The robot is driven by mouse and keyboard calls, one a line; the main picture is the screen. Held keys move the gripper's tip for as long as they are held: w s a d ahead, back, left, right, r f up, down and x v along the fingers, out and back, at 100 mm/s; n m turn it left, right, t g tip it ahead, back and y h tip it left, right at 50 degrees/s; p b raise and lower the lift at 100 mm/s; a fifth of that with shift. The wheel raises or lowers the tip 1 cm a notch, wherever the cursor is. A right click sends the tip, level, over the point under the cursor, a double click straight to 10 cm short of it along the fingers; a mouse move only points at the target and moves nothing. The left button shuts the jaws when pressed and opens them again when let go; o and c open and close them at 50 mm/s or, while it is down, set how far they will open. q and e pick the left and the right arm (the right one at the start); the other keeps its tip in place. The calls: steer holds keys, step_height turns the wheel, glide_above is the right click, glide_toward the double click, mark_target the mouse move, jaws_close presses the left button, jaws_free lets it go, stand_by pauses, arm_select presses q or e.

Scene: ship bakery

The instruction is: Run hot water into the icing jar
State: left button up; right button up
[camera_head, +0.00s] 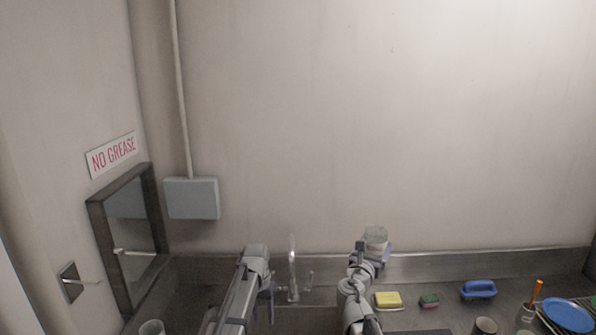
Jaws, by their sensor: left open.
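A pale, greenish, see-through jar (376,236), which looks like the icing jar, is up in front of the back wall. My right gripper (375,251) is around it, with a finger showing on each side, and appears shut on it. The jar's contents cannot be made out. A slim upright tap (292,270) stands at the back of the counter, between my two arms, with a small handle (310,280) at its right. My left gripper (266,298) is open and points down just left of the tap. No water can be made out.
A blue plate (567,315) sits at the far right.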

step_height(320, 180, down, 5)
steer(key=b, duration=0.4)
arm_select(q)
steer(key=s+d+f+b, duration=0.1)
steer(key=s+f, duration=0.2)
steer(key=s, duration=0.6)
steer(key=s+d+f+y+b, duration=0.1)
steer(key=s+d+f+b, duration=0.1)
steer(key=s, duration=0.8)
steer(key=s+d+f+m+b, duration=0.1)
steer(key=s+f, duration=0.3)
steer(key=s, duration=0.5)
steer(key=shift+s+d+f+y+b, duration=0.25)
steer(key=shift+s+d+y+b, duration=0.05)
steer(key=shift+s, duration=0.05)
arm_select(e)
step_height(320, 180, down, 4)
steer(key=shift+f, duration=0.25)
